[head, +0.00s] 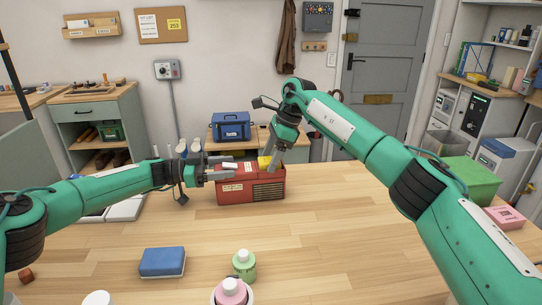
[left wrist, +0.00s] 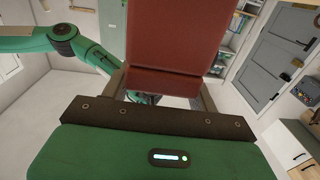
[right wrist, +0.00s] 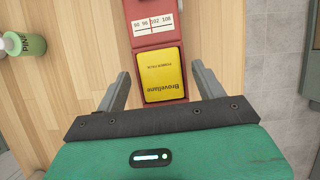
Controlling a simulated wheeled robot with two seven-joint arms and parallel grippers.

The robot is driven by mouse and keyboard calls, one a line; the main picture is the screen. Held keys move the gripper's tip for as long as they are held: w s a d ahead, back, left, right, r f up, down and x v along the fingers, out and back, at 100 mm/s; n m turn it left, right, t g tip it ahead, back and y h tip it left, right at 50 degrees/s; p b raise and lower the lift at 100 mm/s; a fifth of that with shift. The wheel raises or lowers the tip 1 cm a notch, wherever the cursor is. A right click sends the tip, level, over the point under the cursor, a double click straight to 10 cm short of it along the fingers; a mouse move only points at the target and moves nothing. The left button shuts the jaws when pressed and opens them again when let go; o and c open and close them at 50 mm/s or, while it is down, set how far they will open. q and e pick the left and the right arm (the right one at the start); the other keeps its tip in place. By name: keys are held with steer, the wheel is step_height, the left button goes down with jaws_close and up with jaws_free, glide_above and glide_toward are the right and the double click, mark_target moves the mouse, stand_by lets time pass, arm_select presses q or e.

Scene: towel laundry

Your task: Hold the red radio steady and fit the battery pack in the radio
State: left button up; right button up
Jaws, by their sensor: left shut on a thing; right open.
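The red radio (head: 251,190) stands upright on the wooden table. My left gripper (head: 226,171) is shut on its left end, and the radio's red side (left wrist: 166,85) fills the space between the fingers in the left wrist view. The yellow battery pack (head: 264,161) lies at the right part of the radio's top. In the right wrist view the pack (right wrist: 163,75) lies within the red rim of the bay; how deep it sits cannot be told. My right gripper (right wrist: 160,72) is open, its fingers on either side of the pack and apart from it.
A green bin (head: 466,178) and a pink box (head: 503,217) are at the right.

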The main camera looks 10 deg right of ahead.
steer(key=v, duration=1.2)
arm_select(q)
steer(key=o, duration=1.4)
